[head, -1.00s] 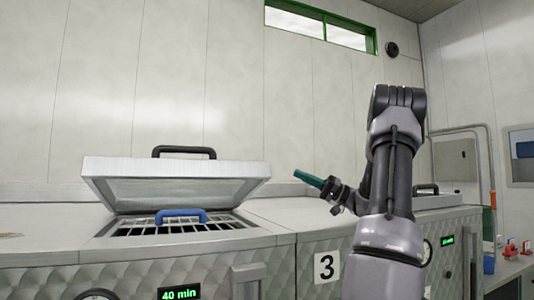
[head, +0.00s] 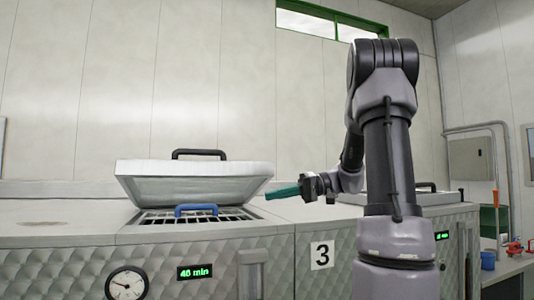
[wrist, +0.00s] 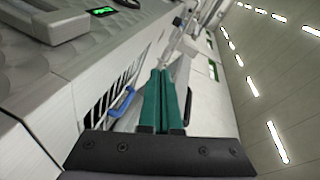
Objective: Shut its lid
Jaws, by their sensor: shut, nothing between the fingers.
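The raised lid (head: 196,182) is a pale metal panel with a black handle (head: 198,154) on top. It stands partly open, tilted over a hatch in the machine's top. Under it lie a slotted grate (head: 160,217) and a blue handle (head: 196,210); the blue handle also shows in the wrist view (wrist: 123,101). My gripper (head: 270,194), with green fingers, is closed and empty. In the head view its tips appear at the lid's right edge; I cannot tell whether they touch. In the wrist view the fingers (wrist: 160,72) lie together, pointing ahead.
A second closed lid stands behind my arm. A side table (head: 507,264) with small items is at right.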

